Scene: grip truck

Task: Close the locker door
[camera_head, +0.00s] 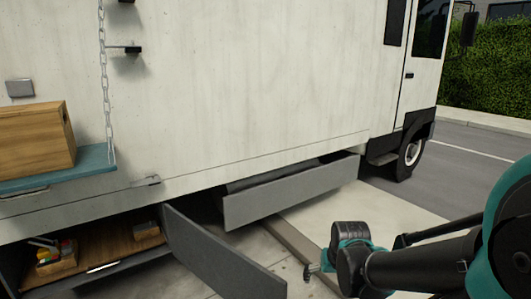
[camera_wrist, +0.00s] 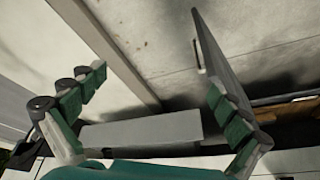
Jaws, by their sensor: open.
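The locker (camera_head: 110,240) is low in the truck's side at the left of the head view. Its dark grey door (camera_head: 222,258) stands open, swung outward from the locker's right side. My gripper (camera_head: 312,270) is to the right of the door's outer end, apparently apart from it. In the wrist view my gripper (camera_wrist: 156,78) has its fingers spread wide with nothing held. A grey panel (camera_wrist: 215,65) stands behind the right finger, probably the locker door; contact cannot be told. A light grey panel (camera_wrist: 145,133) shows between the fingers.
A second long grey panel (camera_head: 290,190) sticks out from the truck's lower side. A wooden box (camera_head: 35,140) sits on a blue shelf (camera_head: 60,175) hung by a chain. A small box of coloured items (camera_head: 55,258) lies inside the locker.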

